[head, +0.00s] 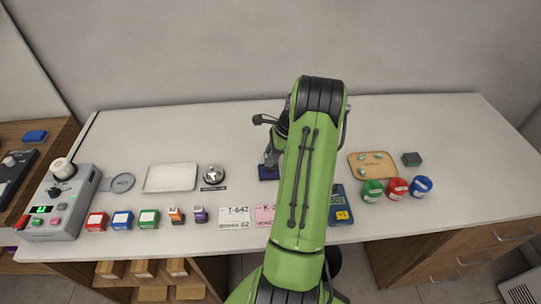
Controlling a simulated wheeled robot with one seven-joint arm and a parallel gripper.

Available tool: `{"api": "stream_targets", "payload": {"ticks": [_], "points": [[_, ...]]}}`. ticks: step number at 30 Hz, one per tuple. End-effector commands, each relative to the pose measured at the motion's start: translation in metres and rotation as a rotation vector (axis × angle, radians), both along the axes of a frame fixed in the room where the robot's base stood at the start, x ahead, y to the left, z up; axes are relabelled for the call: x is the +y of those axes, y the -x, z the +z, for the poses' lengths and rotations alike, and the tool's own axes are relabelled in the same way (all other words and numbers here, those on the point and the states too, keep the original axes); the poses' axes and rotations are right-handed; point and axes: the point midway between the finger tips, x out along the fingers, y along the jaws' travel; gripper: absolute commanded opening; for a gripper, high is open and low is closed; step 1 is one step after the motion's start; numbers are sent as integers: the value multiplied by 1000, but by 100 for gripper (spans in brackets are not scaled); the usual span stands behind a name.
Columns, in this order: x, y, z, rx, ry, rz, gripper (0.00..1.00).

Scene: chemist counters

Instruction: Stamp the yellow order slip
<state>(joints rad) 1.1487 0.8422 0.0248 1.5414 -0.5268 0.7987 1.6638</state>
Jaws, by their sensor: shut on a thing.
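My gripper (271,157) is partly hidden behind my green arm, near the middle of the counter. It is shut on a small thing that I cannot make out. A dark blue pad or block (268,173) lies just below the gripper in the picture; I cannot tell whether they touch. No yellow order slip shows; my arm covers part of the counter's front. A white slip marked T-642 (234,218) and a partly covered pink slip (264,215) lie at the front edge, left of my arm.
Left are a grey control box (62,202), several colored boxes, a white tray (171,178) and a bell (214,175). The counter's back is clear.

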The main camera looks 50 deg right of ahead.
Motion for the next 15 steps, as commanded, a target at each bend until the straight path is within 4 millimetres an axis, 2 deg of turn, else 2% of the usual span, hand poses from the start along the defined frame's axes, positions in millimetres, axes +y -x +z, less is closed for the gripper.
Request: {"api": "stream_targets", "payload": {"ticks": [15], "points": [[0,0,-6,0,0,0,9]]}}
